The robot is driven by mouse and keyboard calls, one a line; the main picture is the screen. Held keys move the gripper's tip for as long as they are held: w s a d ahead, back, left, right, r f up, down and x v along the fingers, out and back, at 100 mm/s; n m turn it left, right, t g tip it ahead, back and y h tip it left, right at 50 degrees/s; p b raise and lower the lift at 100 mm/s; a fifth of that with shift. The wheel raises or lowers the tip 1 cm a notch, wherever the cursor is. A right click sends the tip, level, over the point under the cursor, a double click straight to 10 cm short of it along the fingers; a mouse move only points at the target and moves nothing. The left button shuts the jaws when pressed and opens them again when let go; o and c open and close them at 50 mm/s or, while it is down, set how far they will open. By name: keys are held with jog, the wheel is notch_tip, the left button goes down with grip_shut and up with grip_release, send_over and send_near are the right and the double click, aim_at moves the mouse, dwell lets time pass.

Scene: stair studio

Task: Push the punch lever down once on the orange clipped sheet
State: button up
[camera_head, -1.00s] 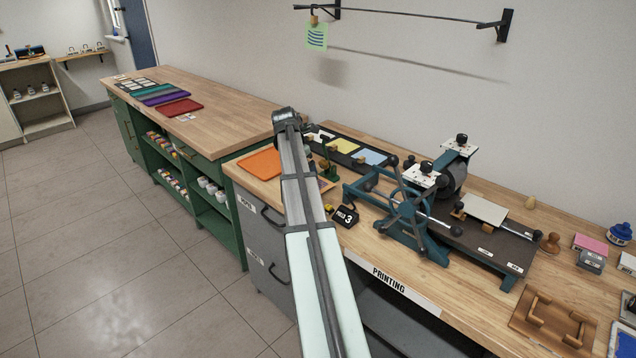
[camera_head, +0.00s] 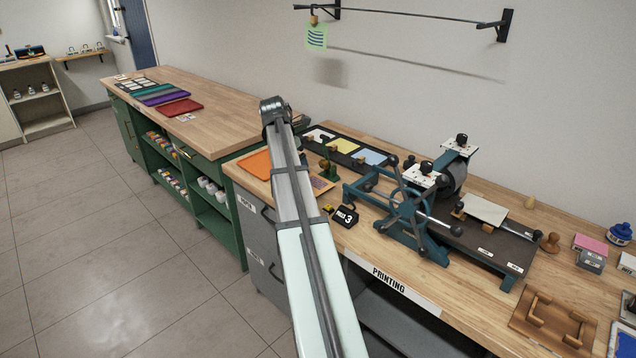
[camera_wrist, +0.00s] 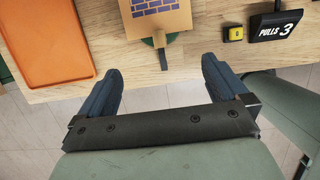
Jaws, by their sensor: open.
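In the wrist view an orange-tan sheet (camera_wrist: 152,14) with a purple brick print lies at the top edge, cut off by the frame. A green punch base (camera_wrist: 172,38) shows at its near edge, with a dark lever-like bar (camera_wrist: 163,58) sticking out past the table edge. My gripper (camera_wrist: 158,82) is open and empty, its two blue-grey fingers on either side of that bar and nearer the camera; contact is not visible. In the head view the green punch (camera_head: 329,172) and the orange sheet (camera_head: 321,185) stand just right of my arm, which hides part of the sheet and my gripper.
A plain orange tray (camera_wrist: 42,40) lies left of the sheet. A yellow block (camera_wrist: 233,34) and a black "PULLS 3" counter (camera_wrist: 283,26) stand to the right. A blue wheel press (camera_head: 408,205) stands further right on the bench. Floor is open in front.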

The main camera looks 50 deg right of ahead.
jog(key=shift+a+r, duration=1.3)
jog(key=shift+f, duration=0.1)
